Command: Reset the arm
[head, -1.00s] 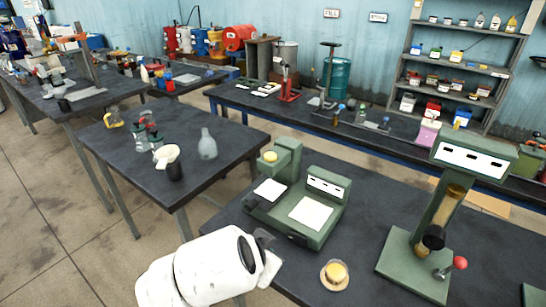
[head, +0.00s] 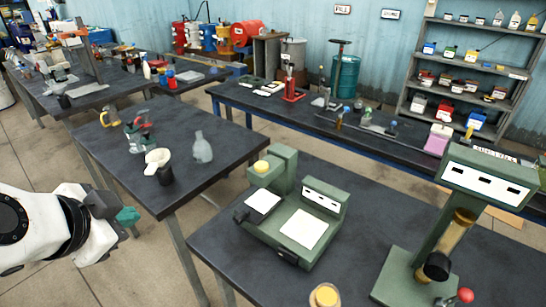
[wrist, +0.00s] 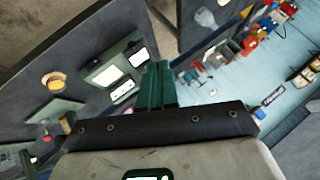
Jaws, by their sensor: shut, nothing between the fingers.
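My gripper (head: 127,216) is at the left in the head view, beside the front of the middle table. Its green fingers are together with nothing between them. In the wrist view the shut green fingers (wrist: 156,86) point away over the scene. My white arm comes in from the left edge in the head view. The gripper is apart from every object on the tables.
The near table (head: 462,262) bears a green two-pad machine (head: 280,232), a green column device (head: 435,235) and a small yellow-topped dish (head: 325,296). Floor shows between tables.

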